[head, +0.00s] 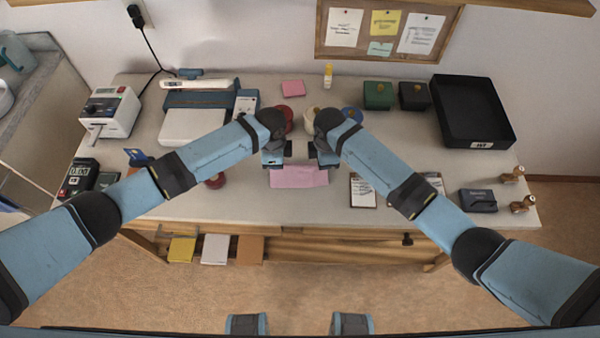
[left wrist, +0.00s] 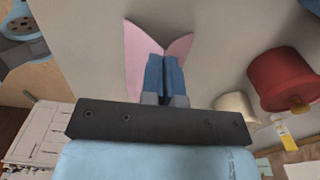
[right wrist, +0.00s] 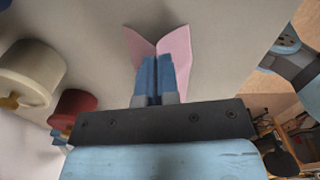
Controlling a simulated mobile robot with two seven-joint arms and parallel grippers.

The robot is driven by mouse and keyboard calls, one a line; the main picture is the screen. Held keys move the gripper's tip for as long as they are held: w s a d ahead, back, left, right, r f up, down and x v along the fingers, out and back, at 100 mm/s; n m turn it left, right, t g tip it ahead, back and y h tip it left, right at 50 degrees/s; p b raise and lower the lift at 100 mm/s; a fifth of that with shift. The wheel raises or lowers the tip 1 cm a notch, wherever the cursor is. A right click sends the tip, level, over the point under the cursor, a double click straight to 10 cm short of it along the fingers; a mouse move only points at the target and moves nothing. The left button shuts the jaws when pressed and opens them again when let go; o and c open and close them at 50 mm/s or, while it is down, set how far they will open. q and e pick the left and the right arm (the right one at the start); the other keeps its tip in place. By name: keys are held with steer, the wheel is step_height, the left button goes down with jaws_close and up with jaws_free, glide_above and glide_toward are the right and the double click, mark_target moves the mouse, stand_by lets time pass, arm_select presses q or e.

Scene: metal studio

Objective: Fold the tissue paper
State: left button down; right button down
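The pink tissue paper (head: 298,178) lies at the front middle of the table, below and between my two grippers. My left gripper (head: 276,162) is at its left end and my right gripper (head: 322,160) at its right end. In the left wrist view the fingers (left wrist: 167,60) are together, with the paper (left wrist: 136,52) showing on both sides in a V shape. The right wrist view shows the same: closed fingers (right wrist: 156,60) with the paper (right wrist: 177,50) flaring to both sides. The fingers hide the pinched parts.
Red, cream and blue round stamps or spools stand behind my grippers, including a red one (left wrist: 282,80). A clipboard (head: 362,190) lies right of the paper. A black tray (head: 440,112) is at the back right. A white-and-blue device (head: 192,127) is at the left.

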step_height(320, 180, up, 7)
steer(key=p, duration=0.6)
steer(key=shift+p, duration=0.35)
